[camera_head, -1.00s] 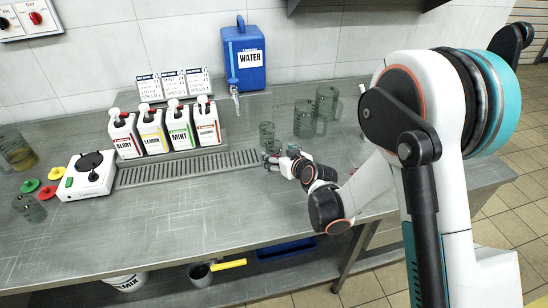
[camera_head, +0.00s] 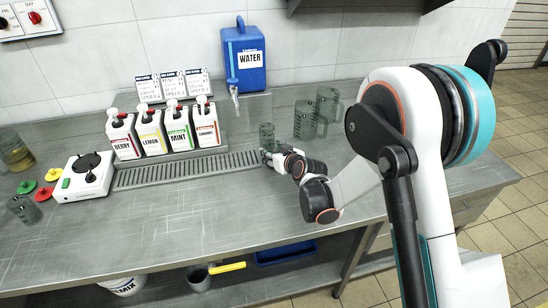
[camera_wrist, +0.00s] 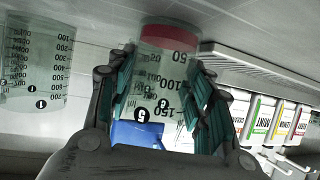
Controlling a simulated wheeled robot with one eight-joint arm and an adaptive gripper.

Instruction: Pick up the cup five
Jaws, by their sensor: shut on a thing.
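The small clear measuring cup marked 5 (camera_head: 266,131) is at the right end of the drain grate in the head view. My gripper (camera_head: 267,154) is shut on it, with the fingers at its lower part. In the wrist view the cup (camera_wrist: 160,75) appears upside down between the two dark-teal finger pads of my gripper (camera_wrist: 160,95), with a red band at its upper picture end. Its scale and a round mark reading 5 show. I cannot tell whether the cup is clear of the counter.
Two larger clear jugs (camera_head: 305,121) and (camera_head: 327,104) stand right of the cup. A blue water container (camera_head: 243,58) is behind it. Several syrup bottles (camera_head: 178,126) stand left behind the drain grate (camera_head: 190,168).

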